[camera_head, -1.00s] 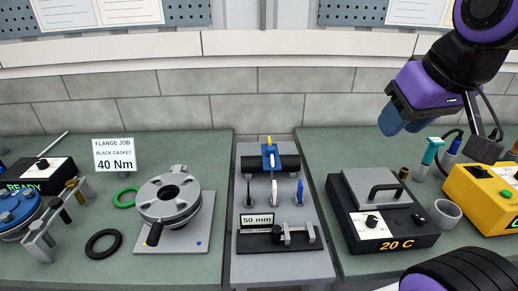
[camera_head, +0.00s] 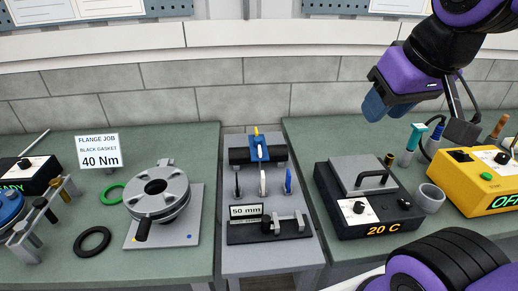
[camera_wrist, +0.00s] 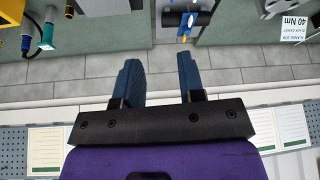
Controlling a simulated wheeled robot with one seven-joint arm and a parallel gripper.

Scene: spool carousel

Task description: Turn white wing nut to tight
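A small upright white piece (camera_head: 262,182), which looks like the white wing nut, stands in a row on the grey centre panel (camera_head: 232,262). A dark piece (camera_head: 238,184) is on its left and a blue piece (camera_head: 288,181) on its right. Another white part (camera_head: 261,152) sits on the blue block (camera_head: 254,143) behind. How far the nut is turned cannot be told. My gripper (camera_head: 385,105) is high at the upper right, well apart from the nut. In the wrist view its fingers (camera_wrist: 160,75) are spread with nothing between them.
A 50 mm sign (camera_head: 247,211) and a grey clamp stand in front of the nut. A flange (camera_head: 160,193) is on the left bench. A black heater box marked 20 C (camera_head: 380,230) and a yellow box (camera_head: 489,180) are on the right. A grey wall runs behind.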

